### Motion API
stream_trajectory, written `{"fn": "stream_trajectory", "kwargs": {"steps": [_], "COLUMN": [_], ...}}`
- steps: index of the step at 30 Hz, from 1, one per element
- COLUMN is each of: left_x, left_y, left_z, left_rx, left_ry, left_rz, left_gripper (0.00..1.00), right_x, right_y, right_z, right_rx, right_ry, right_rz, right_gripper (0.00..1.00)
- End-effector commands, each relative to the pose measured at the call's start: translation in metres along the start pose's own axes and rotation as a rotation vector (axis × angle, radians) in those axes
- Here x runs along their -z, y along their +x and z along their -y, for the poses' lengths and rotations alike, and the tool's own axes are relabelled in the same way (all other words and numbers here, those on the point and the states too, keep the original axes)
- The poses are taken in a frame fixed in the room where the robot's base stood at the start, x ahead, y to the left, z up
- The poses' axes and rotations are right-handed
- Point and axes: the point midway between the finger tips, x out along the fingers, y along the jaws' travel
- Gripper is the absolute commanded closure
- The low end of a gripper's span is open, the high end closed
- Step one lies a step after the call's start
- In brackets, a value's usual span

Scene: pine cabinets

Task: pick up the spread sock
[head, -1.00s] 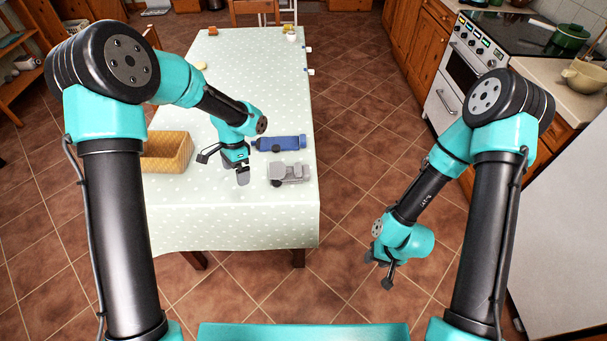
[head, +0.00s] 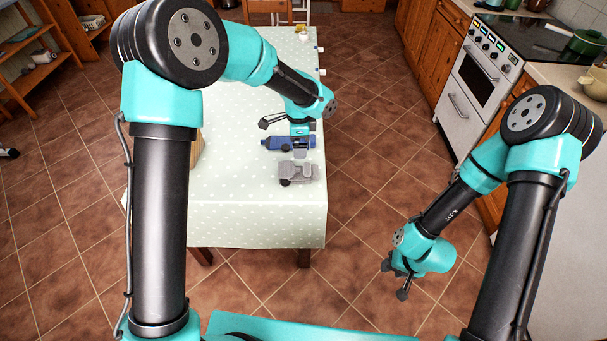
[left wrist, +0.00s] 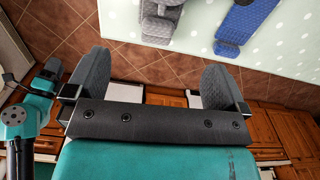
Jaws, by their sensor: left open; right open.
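A blue knit sock (head: 273,143) lies spread out lengthwise on the table, with a dark patch at its left end. It also shows in the left wrist view (left wrist: 248,18), at the top right. A grey sock (head: 297,171) lies bunched up just in front of it; it shows in the left wrist view (left wrist: 158,20) too. My left gripper (head: 300,154) is over the blue sock in the head view and hides part of it. Its fingers (left wrist: 157,65) are apart with nothing between them. My right gripper (head: 395,280) is open and empty, off the table's right side.
The table (head: 250,215) has a pale green dotted cloth, clear in front of the socks. A wicker basket (head: 196,150) is mostly hidden behind my left arm. A stove (head: 470,75) stands at the right. Open tiled floor lies between table and cabinets.

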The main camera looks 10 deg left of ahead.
Motion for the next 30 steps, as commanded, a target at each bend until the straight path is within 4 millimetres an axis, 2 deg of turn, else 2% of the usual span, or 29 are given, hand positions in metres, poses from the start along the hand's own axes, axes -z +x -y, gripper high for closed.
{"fn": "stream_trajectory", "kwargs": {"steps": [3,15,19,30], "left_x": [0.0,0.0,0.0,0.0], "left_y": [0.022,0.087,0.096,0.098], "left_z": [-0.001,0.0,0.0,0.0], "left_rx": [-0.003,-0.002,-0.002,-0.001], "left_ry": [0.001,0.0,-0.002,-0.001], "left_rz": [0.002,0.002,0.001,0.001], "left_gripper": [0.0,0.0,0.0,0.0], "right_x": [0.0,0.0,0.0,0.0], "right_y": [0.0,0.0,0.0,0.0], "right_z": [0.0,0.0,0.0,0.0], "right_rx": [0.0,0.0,0.0,0.0], "right_ry": [0.0,0.0,0.0,0.0], "right_rz": [0.0,0.0,0.0,0.0], "right_gripper": [0.57,0.57,0.57,0.57]}}
